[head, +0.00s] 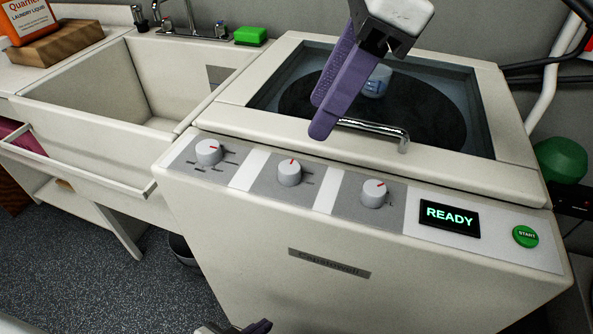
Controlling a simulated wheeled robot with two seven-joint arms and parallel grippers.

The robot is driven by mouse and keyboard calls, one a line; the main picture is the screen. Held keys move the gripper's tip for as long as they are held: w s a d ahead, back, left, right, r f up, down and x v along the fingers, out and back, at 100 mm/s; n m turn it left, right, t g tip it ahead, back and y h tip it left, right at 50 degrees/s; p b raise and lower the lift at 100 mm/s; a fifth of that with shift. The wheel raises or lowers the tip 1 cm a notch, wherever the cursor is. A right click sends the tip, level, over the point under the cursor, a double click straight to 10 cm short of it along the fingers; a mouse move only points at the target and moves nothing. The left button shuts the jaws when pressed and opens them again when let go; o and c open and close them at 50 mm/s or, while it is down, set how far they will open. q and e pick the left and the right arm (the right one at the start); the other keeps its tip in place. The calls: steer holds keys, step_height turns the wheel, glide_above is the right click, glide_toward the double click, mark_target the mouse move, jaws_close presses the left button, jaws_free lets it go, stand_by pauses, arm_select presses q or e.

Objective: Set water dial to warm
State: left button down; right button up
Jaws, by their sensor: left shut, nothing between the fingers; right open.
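Three round white dials with red pointer marks sit on the washer's sloped front panel: a left dial (209,152), a middle dial (289,172) and a right dial (374,193). The printing around them is too small to read, so I cannot tell which is the water dial. The left and middle pointers are near the top; the right one points up and right. My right gripper (322,116), with purple fingers, is open and empty above the washer lid, behind the dials. My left gripper (238,327) is shut, mostly cut off at the bottom edge.
The washer lid (480,172) has a dark window and a metal handle (375,130) close to my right gripper. A lit READY display (449,216) and green START button (525,236) are on the panel's right. A sink (75,85) stands left.

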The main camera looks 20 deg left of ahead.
mark_target(292, 166)
steer(key=x, duration=0.9)
steer(key=shift+a+f, duration=0.1)
steer(key=shift+f, duration=0.2)
steer(key=shift+a+f, duration=0.2)
steer(key=shift+f, duration=0.3)
arm_select(q)
steer(key=shift+w+d, duration=0.1)
steer(key=shift+w, duration=0.3)
arm_select(e)
steer(key=c, duration=1.1)
arm_select(q)
steer(key=shift+f, duration=0.1)
arm_select(e)
steer(key=shift+o, duration=0.2)
arm_select(q)
steer(key=shift+f+b, duration=0.15)
steer(key=shift+b, duration=0.15)
arm_select(e)
steer(key=shift+f, duration=0.1)
